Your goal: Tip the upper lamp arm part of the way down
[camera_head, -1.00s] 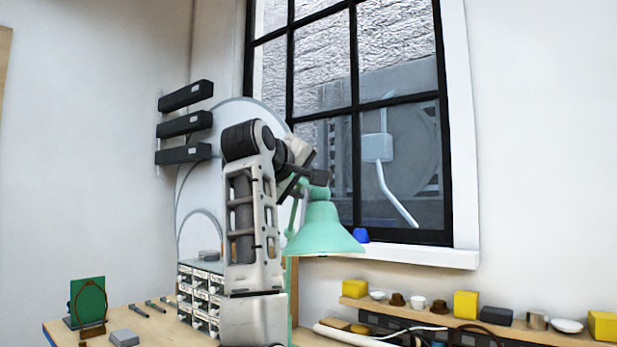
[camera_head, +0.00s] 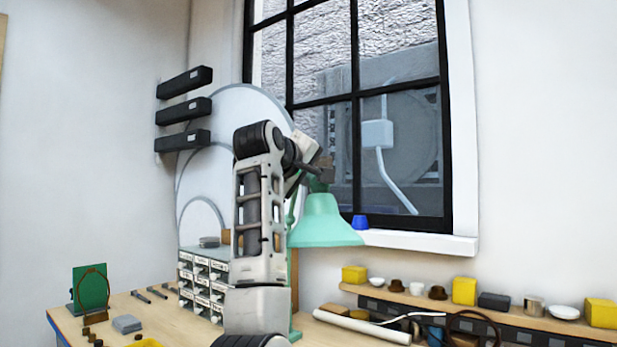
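The lamp has a mint-green shade (camera_head: 323,221) that hangs mouth down in front of the window's lower edge. Part of its green arm (camera_head: 293,210) shows left of the shade, and the rest is hidden behind my robot arm. That arm rises from the bottom centre and bends right at the top. Its gripper (camera_head: 322,178) is at the top of the shade, near the lamp's upper end. Its fingers are small and partly hidden, so I cannot tell whether they are shut on the lamp. No second gripper is in view.
A drawer cabinet (camera_head: 205,283) stands on the bench (camera_head: 170,325) left of my arm. A green board (camera_head: 90,287) stands at the far left. A wall shelf (camera_head: 480,316) with yellow boxes and small dishes runs along the right. A blue object (camera_head: 360,222) sits on the window sill (camera_head: 420,241).

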